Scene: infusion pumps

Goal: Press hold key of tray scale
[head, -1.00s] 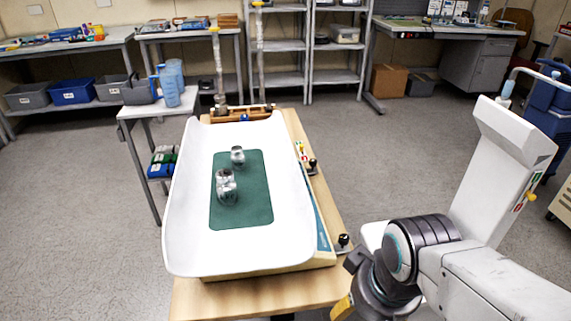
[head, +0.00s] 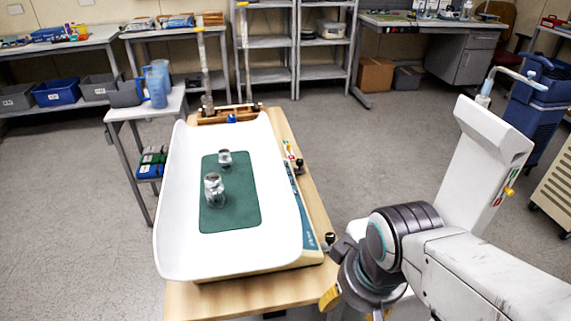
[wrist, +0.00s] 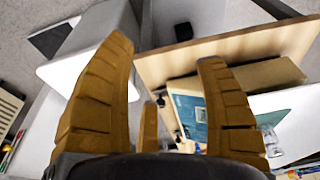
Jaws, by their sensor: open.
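The tray scale's white curved tray (head: 272,190) lies on a wooden table, with a green mat (head: 245,215) and two clear glass vessels (head: 214,188) on it. A teal control strip (head: 307,232) runs along the scale's right side; it also shows in the wrist view (wrist: 187,108). The hold key is too small to tell apart.
Dark knobs (head: 330,238) stand by the table's right edge. Shelves (head: 268,75) and benches line the back wall. A blue cart (head: 533,105) stands at right. The floor right of the scale is open.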

